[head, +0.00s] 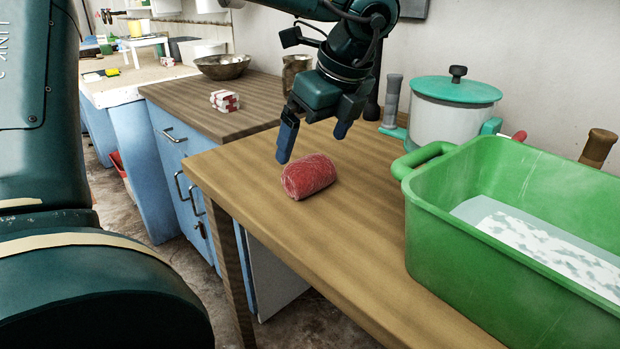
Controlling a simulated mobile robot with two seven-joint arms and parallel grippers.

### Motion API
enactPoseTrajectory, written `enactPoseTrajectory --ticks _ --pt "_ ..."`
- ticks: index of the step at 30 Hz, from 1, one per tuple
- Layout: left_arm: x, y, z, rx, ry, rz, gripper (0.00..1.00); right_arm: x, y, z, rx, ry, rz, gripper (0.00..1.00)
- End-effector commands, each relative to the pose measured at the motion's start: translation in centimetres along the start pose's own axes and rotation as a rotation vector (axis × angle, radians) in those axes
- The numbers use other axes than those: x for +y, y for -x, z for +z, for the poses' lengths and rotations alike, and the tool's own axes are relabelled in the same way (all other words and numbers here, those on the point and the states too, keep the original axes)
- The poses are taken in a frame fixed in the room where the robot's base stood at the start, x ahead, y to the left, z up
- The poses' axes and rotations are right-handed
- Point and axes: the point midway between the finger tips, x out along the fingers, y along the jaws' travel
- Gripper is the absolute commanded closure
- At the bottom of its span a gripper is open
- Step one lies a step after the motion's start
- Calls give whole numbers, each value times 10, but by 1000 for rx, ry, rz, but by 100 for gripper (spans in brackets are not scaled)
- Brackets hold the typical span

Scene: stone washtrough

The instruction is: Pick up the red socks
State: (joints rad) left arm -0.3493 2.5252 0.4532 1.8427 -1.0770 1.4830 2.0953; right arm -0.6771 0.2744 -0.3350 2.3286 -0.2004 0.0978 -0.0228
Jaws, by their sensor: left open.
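The red socks (309,177) lie as one rolled bundle on the wooden tabletop (330,240), near its left edge. My left gripper (314,143) is open and empty, with its blue fingers pointing down. It hangs just above and behind the bundle in the picture; the fingers look apart from it, though the exact gap is hard to tell. My right gripper does not show.
A green tub (480,280) with water and a patterned cloth stands at the right. Behind it is a pot with a teal lid (455,90). A red-and-white bundle (225,100) and a metal bowl (222,67) sit on the farther counter. The tabletop before the socks is clear.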

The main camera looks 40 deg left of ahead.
Motion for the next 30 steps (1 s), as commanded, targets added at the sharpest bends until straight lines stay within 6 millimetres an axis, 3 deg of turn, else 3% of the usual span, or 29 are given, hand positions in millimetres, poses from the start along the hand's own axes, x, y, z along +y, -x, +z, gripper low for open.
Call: enactPoseTrajectory --ticks 7,16,25,30 --pt "0 -21 -2 3 1 1 0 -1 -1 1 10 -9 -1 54" --pt "0 -62 -7 3 1 0 0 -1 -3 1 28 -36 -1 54" --pt "-1 -66 -6 1 1 -2 0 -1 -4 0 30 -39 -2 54" --pt "-1 -65 -6 1 1 -2 13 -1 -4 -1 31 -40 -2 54"
